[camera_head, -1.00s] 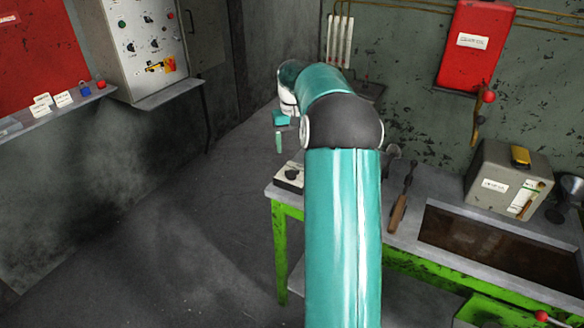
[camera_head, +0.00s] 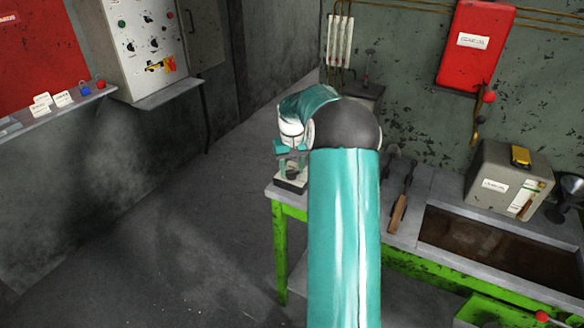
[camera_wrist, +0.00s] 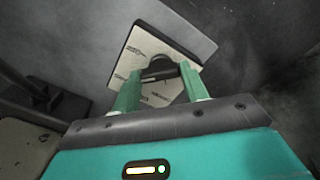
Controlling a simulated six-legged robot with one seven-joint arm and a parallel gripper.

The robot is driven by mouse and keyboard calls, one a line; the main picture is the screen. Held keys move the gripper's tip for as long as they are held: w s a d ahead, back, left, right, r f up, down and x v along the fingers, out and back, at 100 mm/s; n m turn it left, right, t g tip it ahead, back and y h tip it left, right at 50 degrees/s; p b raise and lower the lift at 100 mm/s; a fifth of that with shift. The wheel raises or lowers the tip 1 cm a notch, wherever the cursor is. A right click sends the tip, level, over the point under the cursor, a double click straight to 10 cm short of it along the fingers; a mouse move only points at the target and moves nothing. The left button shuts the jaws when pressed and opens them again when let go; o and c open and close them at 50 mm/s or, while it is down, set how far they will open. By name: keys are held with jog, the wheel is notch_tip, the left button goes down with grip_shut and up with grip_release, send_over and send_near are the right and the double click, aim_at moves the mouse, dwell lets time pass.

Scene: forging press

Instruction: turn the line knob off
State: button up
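The line knob (camera_head: 292,174) is a black knob on a small box with a pale face plate at the left end of the green-legged bench. In the wrist view the knob (camera_wrist: 160,64) shows a dark bar across the middle of the pale plate (camera_wrist: 136,46), with small labels too blurred to read. My gripper (camera_head: 291,159) is above the box, pointing down at it. In the wrist view my gripper (camera_wrist: 159,75) is open, with a green finger on either side of the knob's bar. I cannot tell whether the fingers touch it.
A wooden-handled tool (camera_head: 400,208) lies on the bench right of my arm. A dark trough (camera_head: 490,245), a grey box with a yellow part (camera_head: 508,178) and a red wall box (camera_head: 475,42) are farther right. A control cabinet (camera_head: 150,48) stands at left. Floor left of the bench is clear.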

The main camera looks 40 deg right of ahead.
jog(key=c, duration=0.4)
jog(key=shift+m, duration=0.4)
jog(key=m, duration=0.3)
jog(key=shift+m, duration=2.6)
jog(key=o, duration=1)
jog(key=shift+c, duration=0.2)
